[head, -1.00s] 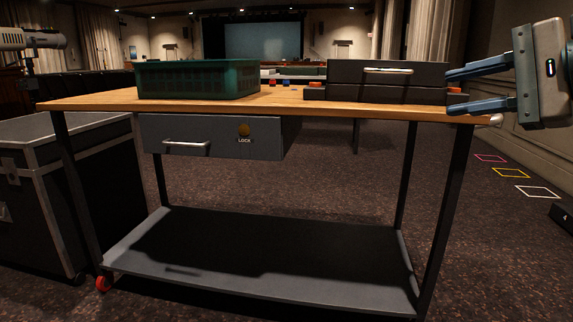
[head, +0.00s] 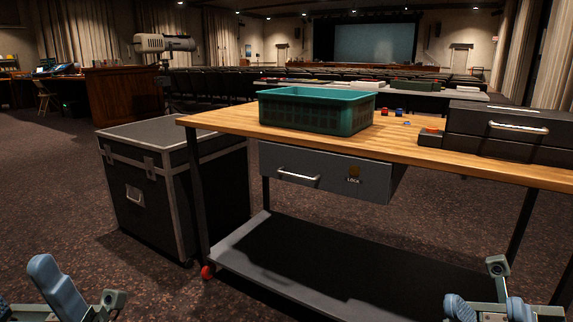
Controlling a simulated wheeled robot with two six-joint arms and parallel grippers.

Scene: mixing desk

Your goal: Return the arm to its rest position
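My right gripper (head: 490,308) is at the bottom right edge, in front of the cart's lower shelf. Two blue finger parts show apart, with nothing seen between them; the rest is cut off by the frame. My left gripper (head: 60,293) is at the bottom left corner, over the carpet. One blue finger and grey parts show; its opening is cut off. Both grippers are low and clear of the desk.
A wooden-topped cart (head: 215,120) carries a green crate (head: 310,112) and a black case (head: 510,130). Its grey drawer (head: 325,172) is beneath the top. A flight case (head: 150,190) stands left. Carpet (head: 60,200) is open at left.

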